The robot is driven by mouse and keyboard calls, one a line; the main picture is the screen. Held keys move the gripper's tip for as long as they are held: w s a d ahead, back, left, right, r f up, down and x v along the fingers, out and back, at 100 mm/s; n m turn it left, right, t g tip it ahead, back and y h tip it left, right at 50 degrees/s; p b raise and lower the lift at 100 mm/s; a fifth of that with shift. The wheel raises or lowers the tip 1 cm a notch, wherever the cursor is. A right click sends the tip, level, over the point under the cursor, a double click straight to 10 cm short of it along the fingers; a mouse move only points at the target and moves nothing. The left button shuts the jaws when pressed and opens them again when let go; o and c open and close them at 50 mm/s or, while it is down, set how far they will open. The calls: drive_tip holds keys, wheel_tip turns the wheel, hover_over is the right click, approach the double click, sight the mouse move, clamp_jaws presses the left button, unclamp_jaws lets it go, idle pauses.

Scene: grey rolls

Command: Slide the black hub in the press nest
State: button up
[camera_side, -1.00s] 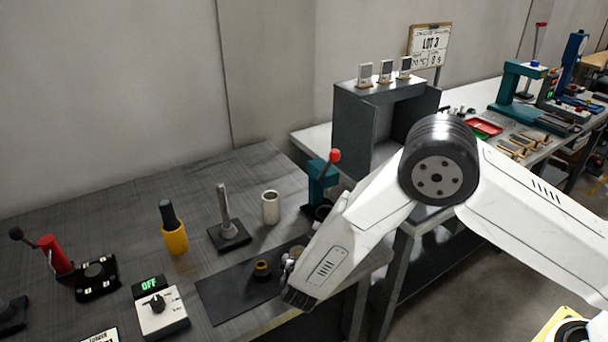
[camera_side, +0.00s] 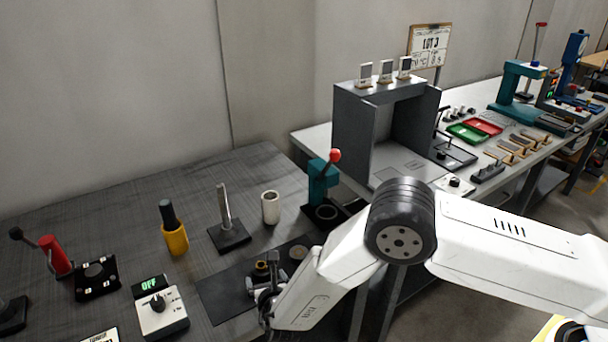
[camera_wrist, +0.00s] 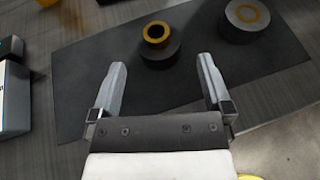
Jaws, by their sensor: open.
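The black hub (camera_wrist: 160,53) is a short dark cylinder with a brass-coloured ring on top. It stands on the dark mat (camera_wrist: 85,70), ahead of my fingertips in the wrist view, and is partly visible in the side view (camera_side: 262,269). My gripper (camera_wrist: 161,66) is open and empty, with one finger toward each side of the hub and a gap to both. It also shows at the mat's front in the side view (camera_side: 266,290). The teal press with a red-knobbed lever (camera_side: 322,182) stands behind the mat; its round nest (camera_side: 326,212) looks empty.
A grey roll with a tan ring (camera_wrist: 245,15) stands right of the hub. A pale cylinder (camera_side: 270,208), a post on a black base (camera_side: 227,222) and a yellow holder (camera_side: 175,239) stand behind and left. A switch box reading OFF (camera_side: 160,312) is left of the mat.

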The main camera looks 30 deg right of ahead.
sight(262, 270)
drive_tip(key=shift+w+d+f, duration=0.1)
drive_tip(key=shift+w+f, duration=0.05)
drive_tip(key=shift+w, duration=0.15)
drive_tip(key=shift+x, duration=2.4)
clamp_jaws()
